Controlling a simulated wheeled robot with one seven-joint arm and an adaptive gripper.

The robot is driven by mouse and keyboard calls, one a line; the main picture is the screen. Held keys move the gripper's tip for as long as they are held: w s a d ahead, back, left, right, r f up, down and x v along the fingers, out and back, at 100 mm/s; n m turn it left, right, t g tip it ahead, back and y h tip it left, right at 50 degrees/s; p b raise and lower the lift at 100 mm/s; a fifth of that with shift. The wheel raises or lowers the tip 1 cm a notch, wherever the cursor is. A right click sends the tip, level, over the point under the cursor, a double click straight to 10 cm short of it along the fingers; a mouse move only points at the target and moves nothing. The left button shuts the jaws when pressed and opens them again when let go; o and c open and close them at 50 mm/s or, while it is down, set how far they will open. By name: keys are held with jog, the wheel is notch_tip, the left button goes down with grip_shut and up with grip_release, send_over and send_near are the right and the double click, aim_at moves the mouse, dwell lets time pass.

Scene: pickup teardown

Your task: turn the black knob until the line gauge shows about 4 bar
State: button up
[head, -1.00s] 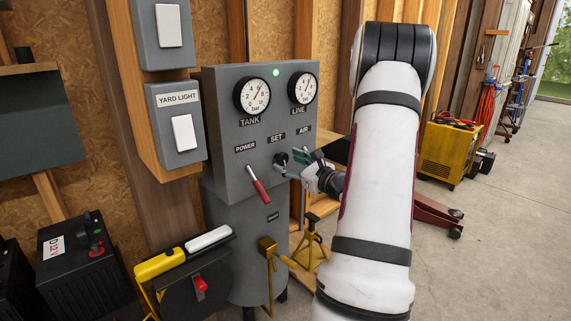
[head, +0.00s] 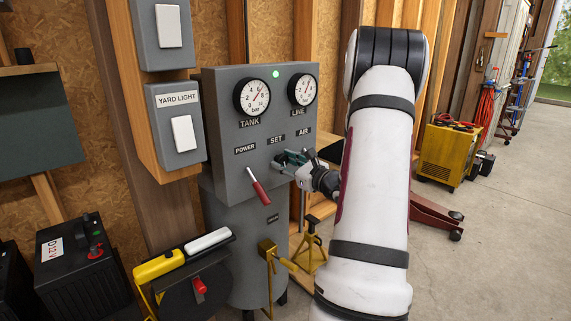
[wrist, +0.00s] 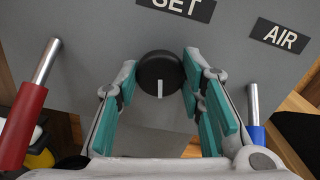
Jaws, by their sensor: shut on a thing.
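The grey compressor panel (head: 222,122) carries the TANK gauge (head: 252,97) and, to its right, the LINE gauge (head: 302,89). The LINE needle leans up and right; its exact reading is too small to tell. The black knob (wrist: 160,72) under the SET label is round, its white mark pointing down in the wrist picture. My gripper (wrist: 162,80) has its teal-padded fingers closed on the knob's left and right sides. In the head view my gripper (head: 285,160) is at the panel and mostly hides the knob.
A red-handled POWER lever (head: 258,187) sits left of the knob, and a blue-handled AIR lever (wrist: 255,130) sits right of it. A green lamp (head: 276,73) glows on the panel top. A yellow stand (head: 312,240) is below.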

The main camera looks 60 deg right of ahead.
jog(key=n+b, duration=0.1)
jog(key=b, duration=0.1)
jog(key=n+b, duration=0.2)
jog(key=b, duration=0.1)
jog(key=shift+f+n+b, duration=0.25)
jog(key=shift+n+b, duration=0.05)
jog(key=n+b, duration=0.2)
jog(key=b, duration=0.2)
jog(key=shift+n, duration=0.3)
jog(key=n+b, duration=0.1)
jog(key=b, duration=0.1)
jog(key=shift+r+b, duration=0.15)
jog(key=shift+b, duration=0.25)
jog(key=shift+r+n, duration=0.1)
jog(key=shift+n, duration=0.3)
jog(key=o, duration=1.1)
jog(key=shift+o, duration=0.2)
jog(key=v, duration=1.2)
